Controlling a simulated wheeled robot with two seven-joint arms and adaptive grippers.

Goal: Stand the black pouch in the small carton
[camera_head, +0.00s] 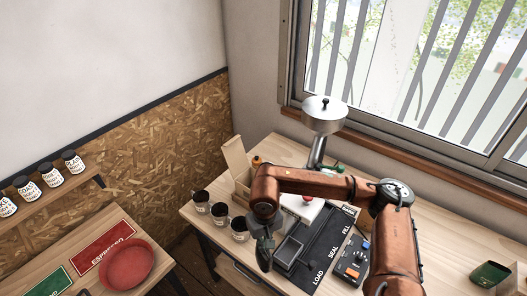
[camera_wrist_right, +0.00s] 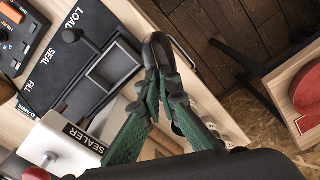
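The small carton (camera_head: 237,158) is tan with a tall raised flap. It stands near the table's far left side in the head view, and my right arm hides part of it. My right gripper (camera_head: 265,262) points down near the table's front edge, left of the black mat. My left gripper is out of view.
A black mat (camera_wrist_right: 50,75) carries a square dark frame (camera_wrist_right: 112,66). Several dark-filled cups (camera_head: 220,214) stand along the left edge. A hopper machine (camera_head: 324,115) stands behind, and a control box (camera_head: 352,262) is on the right. A dark green item (camera_head: 490,273) lies far right.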

